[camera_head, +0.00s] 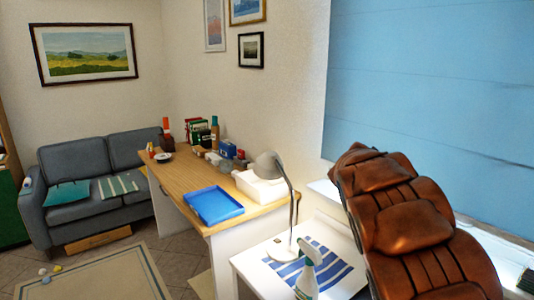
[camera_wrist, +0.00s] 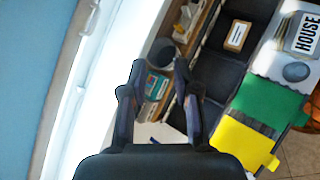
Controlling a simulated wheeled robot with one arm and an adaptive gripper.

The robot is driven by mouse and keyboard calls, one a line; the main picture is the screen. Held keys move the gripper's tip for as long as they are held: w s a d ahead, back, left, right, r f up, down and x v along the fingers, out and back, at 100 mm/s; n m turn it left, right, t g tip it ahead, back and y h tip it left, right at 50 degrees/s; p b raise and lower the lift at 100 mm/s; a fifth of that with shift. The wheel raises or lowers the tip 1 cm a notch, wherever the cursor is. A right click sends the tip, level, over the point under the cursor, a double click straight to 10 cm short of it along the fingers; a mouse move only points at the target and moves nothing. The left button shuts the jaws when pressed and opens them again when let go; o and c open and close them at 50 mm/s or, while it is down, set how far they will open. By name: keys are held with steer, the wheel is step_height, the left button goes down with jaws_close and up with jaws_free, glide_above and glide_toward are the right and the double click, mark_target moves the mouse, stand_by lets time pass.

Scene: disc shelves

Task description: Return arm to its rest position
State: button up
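My gripper (camera_wrist: 160,78) shows at the lower middle of the wrist view. Its two dark fingers stand apart, with a clear gap between the tips. Nothing is held between them; the books (camera_wrist: 156,88) and a dark round container (camera_wrist: 161,53) seen through the gap appear to lie beyond the fingers. My arm and gripper do not show in the head view, so the arm's overall pose cannot be told.
The wrist view shows dark shelf compartments (camera_wrist: 216,72), a green cloth (camera_wrist: 266,103) and a yellow cloth (camera_wrist: 243,143). The head view shows a brown leather chair (camera_head: 408,222), a desk with a blue tray (camera_head: 213,205), a lamp (camera_head: 283,247), a spray bottle (camera_head: 307,278) and a sofa (camera_head: 85,208).

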steer(key=s+a+f+m+y, duration=0.3)
steer(key=s+a, duration=0.4)
steer(key=s, duration=0.5)
steer(key=s+a+f+m+y, duration=0.2)
steer(key=s+a, duration=0.6)
steer(key=s, duration=0.4)
steer(key=s+a+f+m+g+y, duration=0.1)
steer(key=s+a+f+m+y, duration=0.2)
steer(key=s, duration=0.9)
steer(key=a+m+y, duration=0.2)
steer(key=a+m, duration=0.1)
steer(key=a, duration=0.1)
steer(key=shift+a+f, duration=0.15)
steer(key=shift+f, duration=0.15)
steer(key=shift+s, duration=0.1)
